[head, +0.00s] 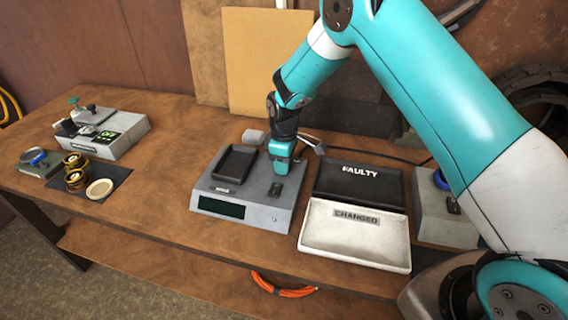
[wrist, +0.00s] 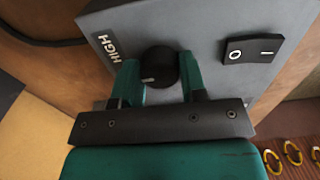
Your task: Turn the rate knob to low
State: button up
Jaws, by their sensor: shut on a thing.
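The rate knob (wrist: 158,66) is round and black, on the grey top of the charger unit (head: 229,195). In the wrist view it sits between the two teal fingers of my gripper (wrist: 157,80), which is shut on it. A small pale mark shows on the knob, toward the lower left in that view. The word HIGH (wrist: 109,47) is printed left of the knob; no LOW label shows. In the head view my gripper (head: 281,166) points down at the unit's back right and hides the knob.
A black rocker switch (wrist: 252,49) is close to the right finger. The unit also has a black tray (head: 236,162) and a dark display (head: 221,208). Right of it are a FAULTY bin (head: 350,190) and a CHANGED bin (head: 350,241). A cable runs behind.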

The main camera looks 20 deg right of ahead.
dwell(0.4)
jog(key=o, duration=0.9)
jog(key=shift+o, duration=0.2)
notch_tip(320, 180, up, 18)
jog(key=b, duration=0.3)
jog(key=shift+f, duration=0.25)
